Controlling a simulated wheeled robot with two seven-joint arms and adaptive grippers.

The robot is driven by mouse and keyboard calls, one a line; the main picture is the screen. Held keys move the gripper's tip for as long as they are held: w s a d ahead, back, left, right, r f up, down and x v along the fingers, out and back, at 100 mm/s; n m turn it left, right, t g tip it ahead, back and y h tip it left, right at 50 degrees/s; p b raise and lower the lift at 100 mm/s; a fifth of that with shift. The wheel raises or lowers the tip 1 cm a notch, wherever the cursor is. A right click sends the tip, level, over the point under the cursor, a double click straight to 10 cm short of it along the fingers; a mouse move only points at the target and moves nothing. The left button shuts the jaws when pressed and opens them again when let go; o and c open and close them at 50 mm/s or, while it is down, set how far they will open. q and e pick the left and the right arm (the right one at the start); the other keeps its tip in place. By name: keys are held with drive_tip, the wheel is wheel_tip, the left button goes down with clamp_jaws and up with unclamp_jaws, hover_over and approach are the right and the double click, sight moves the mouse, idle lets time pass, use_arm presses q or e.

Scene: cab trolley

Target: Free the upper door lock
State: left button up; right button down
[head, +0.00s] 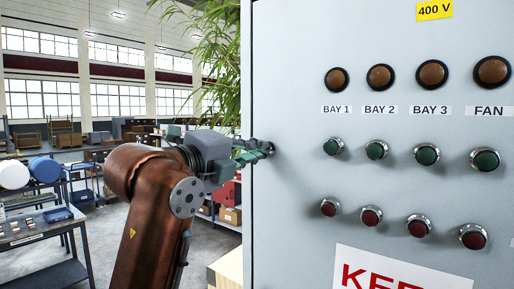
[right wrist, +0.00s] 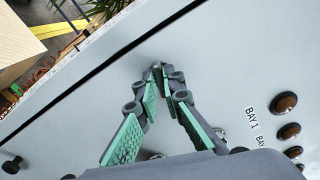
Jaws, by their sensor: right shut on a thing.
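The grey cabinet door (head: 290,215) fills the right of the head view, its left edge upright beside my right gripper. My right gripper (head: 268,148) reaches in front of the door near that edge. In the right wrist view its green-padded fingers (right wrist: 160,72) come together at the tips against the door face. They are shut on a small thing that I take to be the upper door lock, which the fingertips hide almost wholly. A black knob (right wrist: 12,165) on the panel shows at the lower left of the wrist view. My left gripper is not in view.
Right of the gripper are rows of brown lamps (head: 380,77), green buttons (head: 377,150) and red buttons (head: 371,216). A plant (head: 215,45) hangs behind the cabinet's edge. A workbench (head: 40,230) stands at the left on open floor.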

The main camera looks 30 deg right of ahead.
drive_tip(key=shift+n, duration=1.7)
drive_tip(key=shift+p, duration=0.3)
drive_tip(key=c, duration=2.1)
unclamp_jaws()
drive_tip(key=shift+a, duration=0.1)
drive_tip(key=v, duration=1.2)
drive_tip(key=shift+w+f, duration=0.1)
